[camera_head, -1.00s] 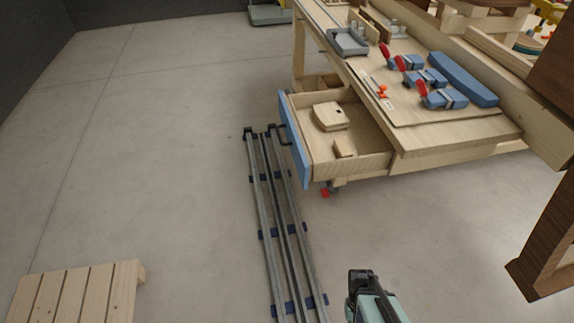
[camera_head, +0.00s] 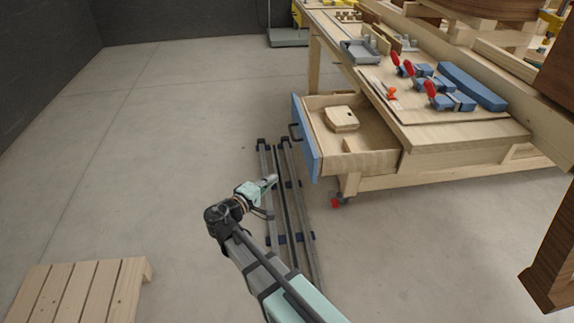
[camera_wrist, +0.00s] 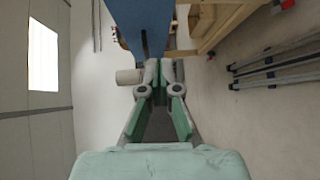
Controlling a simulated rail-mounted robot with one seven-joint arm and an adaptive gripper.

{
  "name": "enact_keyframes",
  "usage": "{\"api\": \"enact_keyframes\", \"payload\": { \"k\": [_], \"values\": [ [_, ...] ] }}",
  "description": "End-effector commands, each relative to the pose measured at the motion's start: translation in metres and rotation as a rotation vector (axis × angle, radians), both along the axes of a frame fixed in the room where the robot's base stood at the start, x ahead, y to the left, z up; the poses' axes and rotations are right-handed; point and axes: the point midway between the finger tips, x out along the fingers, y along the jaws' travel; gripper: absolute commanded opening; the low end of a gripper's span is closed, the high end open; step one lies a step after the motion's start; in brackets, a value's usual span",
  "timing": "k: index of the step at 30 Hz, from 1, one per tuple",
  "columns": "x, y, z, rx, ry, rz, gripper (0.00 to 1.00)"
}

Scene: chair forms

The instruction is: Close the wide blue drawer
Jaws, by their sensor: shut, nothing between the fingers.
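The wide drawer with a blue front (camera_head: 306,140) stands pulled out from the wooden workbench in the head view. A dark handle (camera_head: 294,131) is on its front. Two pale wooden pieces lie inside the drawer, one a rounded block (camera_head: 341,118). My gripper (camera_head: 272,181) is low, in front and to the left of the drawer front, with a gap between them in the head view. In the wrist view the blue front (camera_wrist: 141,22) appears at the top, just beyond my shut, empty gripper (camera_wrist: 159,66). Contact cannot be told there.
The workbench top (camera_head: 462,135) holds red-handled blue clamps (camera_head: 424,79), a long blue piece (camera_head: 472,86) and a grey tray (camera_head: 361,51). Metal rails (camera_head: 283,165) run along the floor beside the drawer. A slatted wooden platform (camera_head: 82,292) is at lower left. The left floor is open.

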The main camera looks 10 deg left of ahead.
Motion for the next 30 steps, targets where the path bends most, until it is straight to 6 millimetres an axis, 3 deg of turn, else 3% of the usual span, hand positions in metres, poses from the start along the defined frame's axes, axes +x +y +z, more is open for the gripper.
{"api": "enact_keyframes", "payload": {
  "k": [4, 11, 24, 30],
  "values": [
    [0.004, 0.001, 0.017, -0.045, -0.067, 0.009, 0.0],
    [0.019, -0.008, 0.019, -0.039, -0.079, 0.006, 0.0],
    [0.091, -0.048, 0.019, -0.04, -0.077, 0.005, 0.0],
    [0.096, -0.076, 0.019, -0.039, -0.076, 0.006, 0.0]
  ]
}}
